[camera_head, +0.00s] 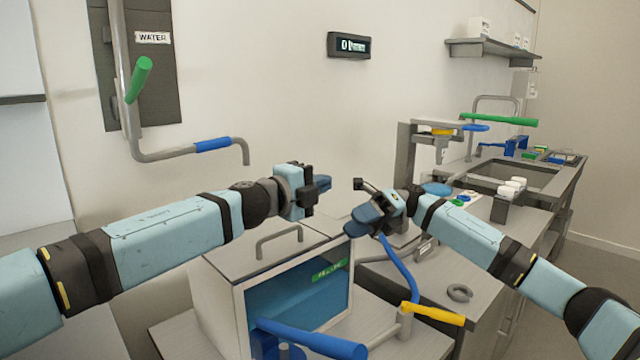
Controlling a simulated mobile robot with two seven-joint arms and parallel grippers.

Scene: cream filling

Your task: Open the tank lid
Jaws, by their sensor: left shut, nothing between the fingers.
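The tank (240,317) is a box with a pale metal frame and a blue front window, low in the middle of the head view. Its grey lid (235,243) lies flat on top and looks closed. An arched grey handle (279,238) stands on the lid. My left gripper (324,184) is shut and empty, above and behind the handle, apart from it. My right gripper (355,210) is above the tank's right side, with dark blue finger parts. Its finger gap is not clear, and I see nothing held in it.
A blue lever (310,338) crosses before the tank. A yellow-handled valve (432,313) and a blue curved pipe (405,270) stand to its right. A grey pipe with a blue sleeve (213,145) runs along the wall behind. A counter with a sink (515,173) extends right.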

